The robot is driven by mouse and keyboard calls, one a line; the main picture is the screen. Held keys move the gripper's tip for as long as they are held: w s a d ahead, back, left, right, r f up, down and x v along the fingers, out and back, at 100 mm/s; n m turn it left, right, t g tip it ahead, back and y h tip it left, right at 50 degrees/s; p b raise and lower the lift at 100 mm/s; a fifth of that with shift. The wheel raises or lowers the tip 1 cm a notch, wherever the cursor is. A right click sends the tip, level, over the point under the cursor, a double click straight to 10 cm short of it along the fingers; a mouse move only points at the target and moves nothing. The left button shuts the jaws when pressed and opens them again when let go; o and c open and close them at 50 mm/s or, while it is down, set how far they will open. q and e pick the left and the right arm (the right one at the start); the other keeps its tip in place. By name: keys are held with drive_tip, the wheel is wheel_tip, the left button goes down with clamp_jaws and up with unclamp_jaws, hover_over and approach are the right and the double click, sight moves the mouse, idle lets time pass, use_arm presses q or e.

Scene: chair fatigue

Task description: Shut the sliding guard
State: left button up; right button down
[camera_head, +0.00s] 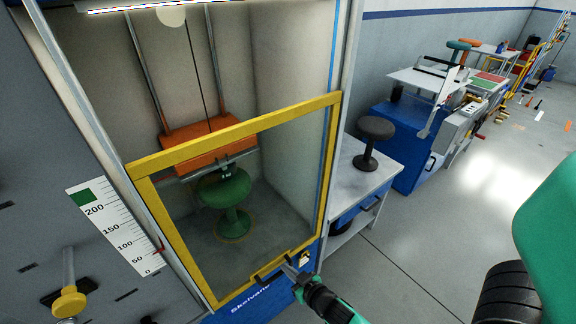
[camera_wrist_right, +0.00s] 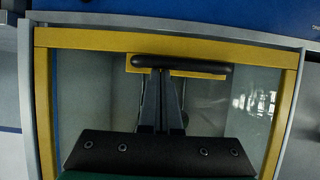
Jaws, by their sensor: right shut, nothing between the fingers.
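The sliding guard (camera_head: 240,130) is a clear panel in a yellow frame across the lower part of the test cabinet's opening. Its lower edge lies close to the blue base panel, and the wrist view shows its yellow frame (camera_wrist_right: 90,38) too. A black bar handle (camera_wrist_right: 185,62) on a yellow plate sits at that lower edge. My right gripper (camera_head: 287,268) is shut and empty, its fingertips at the handle; the wrist view shows the tips (camera_wrist_right: 160,75) meeting the bar, but I cannot tell if they touch. My left gripper is out of view.
Behind the guard, a green stool (camera_head: 232,190) stands under an orange press block (camera_head: 208,138). A scale (camera_head: 115,225) and a yellow knob (camera_head: 68,300) are on the cabinet's left. A bench with a dark stool (camera_head: 375,130) stands to the right, with open floor beyond.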

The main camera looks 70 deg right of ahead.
drive_tip(key=shift+s, duration=0.1)
drive_tip(key=s+a+r+p, duration=0.4)
drive_tip(key=s+r+p, duration=0.1)
drive_tip(key=r, duration=0.3)
drive_tip(key=shift+s+a+r, duration=0.15)
drive_tip(key=shift+s+a, duration=0.25)
drive_tip(key=shift+s, duration=0.35)
